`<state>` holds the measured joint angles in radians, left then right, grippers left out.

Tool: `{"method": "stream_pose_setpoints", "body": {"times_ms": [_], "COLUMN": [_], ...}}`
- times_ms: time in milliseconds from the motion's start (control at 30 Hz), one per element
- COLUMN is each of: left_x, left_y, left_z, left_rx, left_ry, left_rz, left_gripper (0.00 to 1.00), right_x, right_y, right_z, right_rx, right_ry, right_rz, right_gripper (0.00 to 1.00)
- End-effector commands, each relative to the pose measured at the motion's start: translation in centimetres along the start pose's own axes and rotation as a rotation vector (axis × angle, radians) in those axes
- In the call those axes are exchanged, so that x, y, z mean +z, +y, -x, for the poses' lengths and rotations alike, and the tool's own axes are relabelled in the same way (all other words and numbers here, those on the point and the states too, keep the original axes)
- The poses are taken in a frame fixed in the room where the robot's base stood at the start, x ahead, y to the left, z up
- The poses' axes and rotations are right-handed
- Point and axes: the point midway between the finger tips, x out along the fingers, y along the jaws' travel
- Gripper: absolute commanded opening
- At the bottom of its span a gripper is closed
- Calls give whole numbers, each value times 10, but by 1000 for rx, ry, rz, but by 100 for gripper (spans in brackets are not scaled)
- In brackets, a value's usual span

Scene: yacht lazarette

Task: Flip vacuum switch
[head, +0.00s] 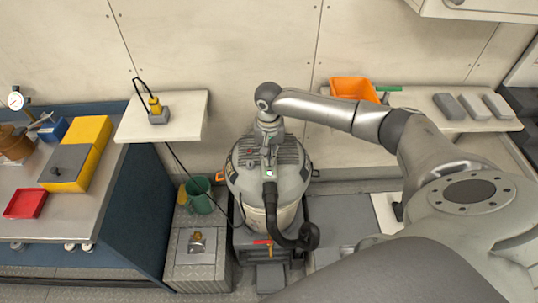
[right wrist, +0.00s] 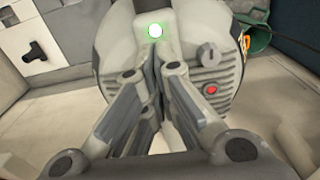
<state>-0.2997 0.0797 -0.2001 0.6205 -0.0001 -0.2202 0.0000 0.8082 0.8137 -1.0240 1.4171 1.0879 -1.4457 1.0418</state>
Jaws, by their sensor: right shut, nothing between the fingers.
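The vacuum (head: 245,180) is a grey-topped canister with a black hose, standing on a low grey platform; its grey head also fills the upper middle of the right wrist view (right wrist: 222,72). On its head I see a white round spot ringed in green light (right wrist: 155,31), a grey knob (right wrist: 208,52) and a small red button (right wrist: 211,89). Which of these is the switch I cannot tell. My right gripper (head: 268,152) points down over the vacuum's top. Its fingers (right wrist: 157,62) are shut and empty, just below the green-ringed spot; contact is unclear. My left gripper is not in view.
A workbench (head: 60,215) with yellow boxes and a red tray stands left. A small shelf (head: 185,120) holds a yellow-and-black corded device. A green bucket (head: 200,196) is left of the vacuum. A right shelf (head: 430,108) holds an orange bin (head: 352,90) and grey blocks.

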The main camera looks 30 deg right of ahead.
Motion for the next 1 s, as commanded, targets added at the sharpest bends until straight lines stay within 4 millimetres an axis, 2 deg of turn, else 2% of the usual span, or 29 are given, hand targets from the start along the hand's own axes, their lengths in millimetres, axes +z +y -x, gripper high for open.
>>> {"method": "stream_pose_setpoints", "body": {"times_ms": [1000], "left_x": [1], "left_y": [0], "left_z": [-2], "left_rx": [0], "left_ry": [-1], "left_rz": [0], "left_gripper": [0], "right_x": [0], "right_y": [0], "right_z": [-7], "right_rx": [-1], "right_ry": [0], "right_rz": [0], "right_gripper": [0]}}
